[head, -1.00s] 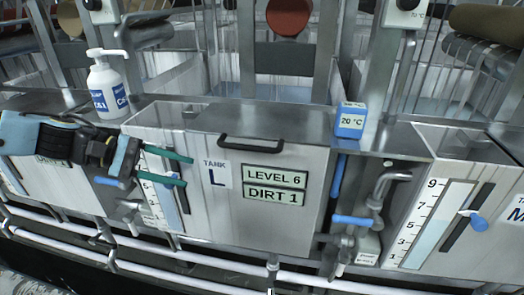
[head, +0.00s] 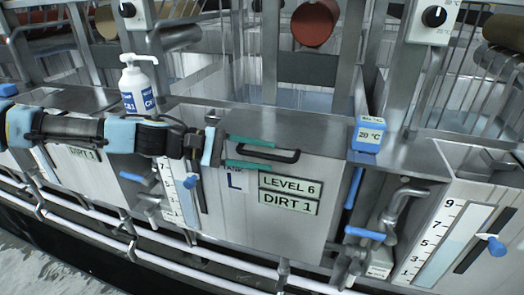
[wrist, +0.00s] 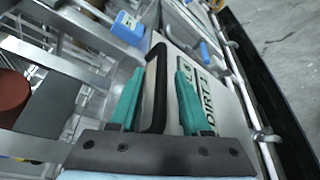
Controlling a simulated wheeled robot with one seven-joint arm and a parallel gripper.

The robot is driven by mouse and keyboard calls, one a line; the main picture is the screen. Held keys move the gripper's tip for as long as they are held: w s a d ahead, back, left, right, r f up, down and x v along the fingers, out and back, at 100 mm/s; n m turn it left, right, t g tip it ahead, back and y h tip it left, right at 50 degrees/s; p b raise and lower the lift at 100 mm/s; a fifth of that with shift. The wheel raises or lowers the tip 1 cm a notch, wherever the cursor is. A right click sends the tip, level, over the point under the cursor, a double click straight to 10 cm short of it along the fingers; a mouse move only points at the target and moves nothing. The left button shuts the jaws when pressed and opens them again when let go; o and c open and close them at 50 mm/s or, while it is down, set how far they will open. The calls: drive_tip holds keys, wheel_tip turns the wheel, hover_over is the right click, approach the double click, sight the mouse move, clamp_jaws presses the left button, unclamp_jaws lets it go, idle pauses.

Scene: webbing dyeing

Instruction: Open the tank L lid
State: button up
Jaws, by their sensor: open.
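The tank L lid (head: 312,128) is a flat grey metal cover on top of tank L, and it is shut. Its black bar handle (head: 283,155) runs along the front edge, above the "LEVEL 6" and "DIRT 1" labels. My gripper (head: 262,153) has come in from the left, with its green fingers open at the handle's left part. The tank L letter label (head: 236,181) is partly hidden by my gripper.
A white pump bottle (head: 138,88) stands on the ledge behind my arm. Metal pipes and a blue-handled tap (head: 366,234) stand right of the tank front. White rails (head: 225,262) run below.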

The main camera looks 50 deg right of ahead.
drive_tip(key=shift+s+d, duration=0.15)
drive_tip(key=shift+s, duration=0.1)
clamp_jaws()
idle(1.4)
